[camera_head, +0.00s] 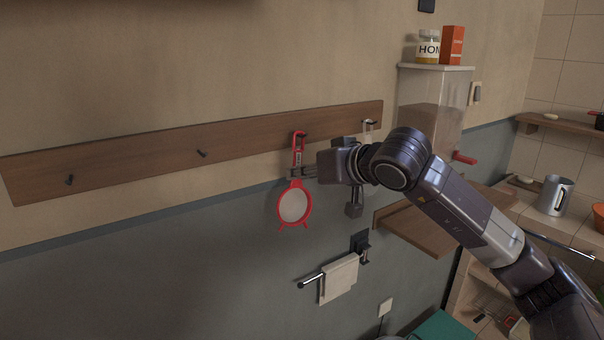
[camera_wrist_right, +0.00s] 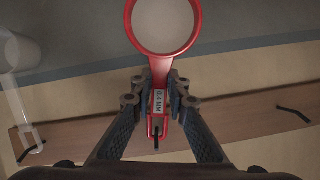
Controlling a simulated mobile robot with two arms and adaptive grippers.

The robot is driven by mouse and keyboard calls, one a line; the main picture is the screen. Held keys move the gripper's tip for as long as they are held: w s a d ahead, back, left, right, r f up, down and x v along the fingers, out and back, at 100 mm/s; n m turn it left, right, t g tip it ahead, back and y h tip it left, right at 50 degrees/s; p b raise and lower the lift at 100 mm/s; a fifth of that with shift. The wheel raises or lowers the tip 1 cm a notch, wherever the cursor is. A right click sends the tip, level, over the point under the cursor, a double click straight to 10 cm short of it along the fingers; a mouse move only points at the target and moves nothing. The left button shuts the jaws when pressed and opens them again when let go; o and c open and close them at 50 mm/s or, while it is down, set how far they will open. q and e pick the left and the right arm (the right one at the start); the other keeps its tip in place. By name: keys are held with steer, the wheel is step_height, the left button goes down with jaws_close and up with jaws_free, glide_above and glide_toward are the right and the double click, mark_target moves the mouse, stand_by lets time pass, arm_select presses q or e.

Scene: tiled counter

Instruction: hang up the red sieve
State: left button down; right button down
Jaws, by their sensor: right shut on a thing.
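The red sieve (camera_head: 293,205) has a round pale mesh and a long handle. It is upright, mesh down, in front of the wall below the wooden hook rail (camera_head: 120,165). My right gripper (camera_head: 299,173) is shut on its handle; in the right wrist view the fingers (camera_wrist_right: 159,90) close on the handle below the red rim (camera_wrist_right: 131,40). A dark hook (camera_wrist_right: 156,141) shows at the slot in the handle's end. I cannot tell whether the sieve's weight rests on it. My left gripper is not in view.
Bare hooks (camera_head: 202,153) (camera_head: 70,180) stick out farther left on the rail. A clear utensil (camera_head: 368,130) hangs at its right end, near my right wrist. Below are a towel bar with a cloth (camera_head: 339,279) and a wooden shelf (camera_head: 425,222). A dispenser (camera_head: 432,100) stands to the right.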

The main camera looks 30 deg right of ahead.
stand_by(0.3)
steer(key=c, duration=1.8)
jaws_free()
